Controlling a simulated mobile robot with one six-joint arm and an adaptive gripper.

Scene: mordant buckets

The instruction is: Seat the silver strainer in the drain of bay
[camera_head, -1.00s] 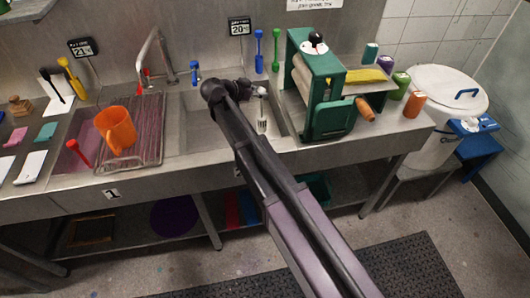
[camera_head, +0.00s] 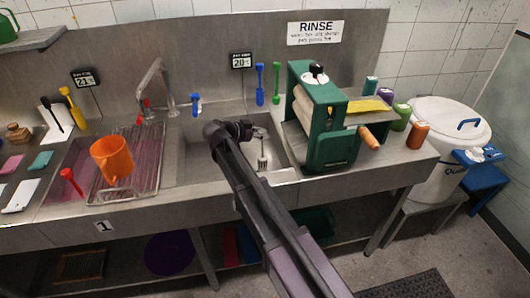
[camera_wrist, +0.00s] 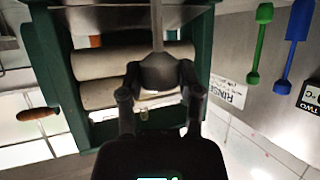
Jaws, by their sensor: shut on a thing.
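My gripper (camera_head: 257,133) is over the right-hand sink basin (camera_head: 205,162), beside the green wringer. It is shut on a slim silver thing (camera_head: 263,158), which seems to be the strainer and hangs below the jaws over the basin's right part. In the wrist view, my gripper (camera_wrist: 160,92) has its fingers on either side of a dark grey piece with a silver rod (camera_wrist: 157,28) running away from it. The strainer's lower end is too small to tell clearly. I cannot make out a drain opening in either view.
The green wringer (camera_head: 333,151) stands close on the right. A tap (camera_head: 160,82) is at the back left. An orange jug (camera_head: 112,158) stands on a rack (camera_head: 141,180) over the left bay, whose front plate (camera_head: 104,226) reads 1. Several coloured jars line the right counter.

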